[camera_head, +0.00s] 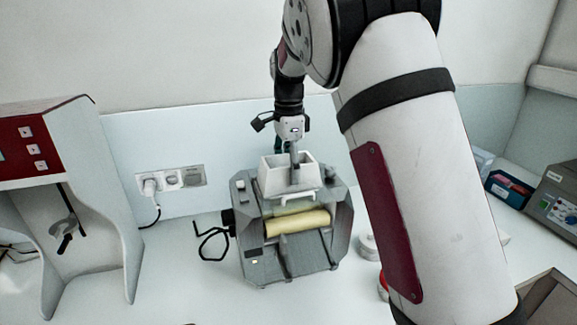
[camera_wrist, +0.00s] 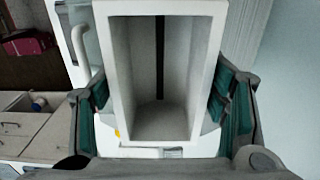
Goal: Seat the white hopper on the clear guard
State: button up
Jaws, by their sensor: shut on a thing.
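The white hopper (camera_head: 287,178) is an open-topped box at the top of the grey mill (camera_head: 300,243). In the wrist view its white rim and hollow inside (camera_wrist: 160,120) fill the middle. My gripper (camera_head: 295,160) is shut on the hopper, with green-padded fingers (camera_wrist: 165,100) on either side of it. The clear guard (camera_head: 290,208) shows as a pale strip just below the hopper and above the cream roller (camera_head: 297,223). I cannot tell whether the hopper touches the guard, as the hopper hides its top.
A red and white machine (camera_head: 55,180) stands on the left. Wall sockets (camera_head: 172,180) and a black cable are behind. Grey equipment (camera_head: 556,205) and a blue box (camera_head: 507,188) are at the right. The white bench is clear in front of the left machine.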

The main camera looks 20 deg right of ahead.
jog(key=shift+f, duration=0.1)
jog(key=o, duration=1.3)
jog(key=shift+o, duration=0.2)
notch_tip(320, 180, up, 12)
